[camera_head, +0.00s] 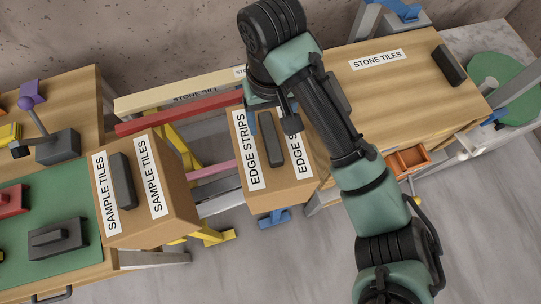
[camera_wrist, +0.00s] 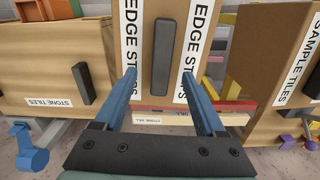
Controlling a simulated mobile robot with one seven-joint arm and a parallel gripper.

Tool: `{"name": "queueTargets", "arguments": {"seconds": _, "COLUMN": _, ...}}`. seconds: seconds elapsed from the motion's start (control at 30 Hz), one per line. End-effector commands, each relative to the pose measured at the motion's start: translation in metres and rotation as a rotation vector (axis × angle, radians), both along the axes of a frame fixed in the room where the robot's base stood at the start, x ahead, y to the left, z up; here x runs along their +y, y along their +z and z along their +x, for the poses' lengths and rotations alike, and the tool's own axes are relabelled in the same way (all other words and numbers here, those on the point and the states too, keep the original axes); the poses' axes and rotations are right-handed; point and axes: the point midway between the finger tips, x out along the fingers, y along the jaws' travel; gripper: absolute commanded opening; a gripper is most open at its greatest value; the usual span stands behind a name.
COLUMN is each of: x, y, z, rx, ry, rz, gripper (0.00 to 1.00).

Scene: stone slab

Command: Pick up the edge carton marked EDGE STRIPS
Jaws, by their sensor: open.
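The edge carton (camera_head: 276,199) is a brown box in the middle of the head view, with two white EDGE STRIPS labels and a dark grey bar handle (camera_head: 269,139) between them. In the wrist view the carton (camera_wrist: 160,106) is straight ahead, with its handle (camera_wrist: 162,55) upright in the picture. My gripper (camera_head: 271,113) is over the carton's far part in the head view. Its two blue fingers are apart, with the handle showing between and beyond the tips (camera_wrist: 158,72) in the wrist view. Nothing is held between them. The arm hides part of the carton's right side.
A SAMPLE TILES carton (camera_head: 140,190) stands to the left, close by. A large STONE TILES carton (camera_head: 400,90) is to the right. Red and cream bars (camera_head: 180,119) run behind the edge carton. An orange tray (camera_head: 408,160) lies right of my arm.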

Motion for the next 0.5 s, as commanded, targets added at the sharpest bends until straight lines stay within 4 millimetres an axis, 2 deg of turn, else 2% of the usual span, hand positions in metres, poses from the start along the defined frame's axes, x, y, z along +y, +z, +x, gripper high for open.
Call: {"name": "queueTargets", "arguments": {"seconds": 0.5, "x": 0.001, "y": -0.052, "z": -0.003, "rx": 0.001, "ry": -0.001, "rz": 0.0, "gripper": 0.72}}
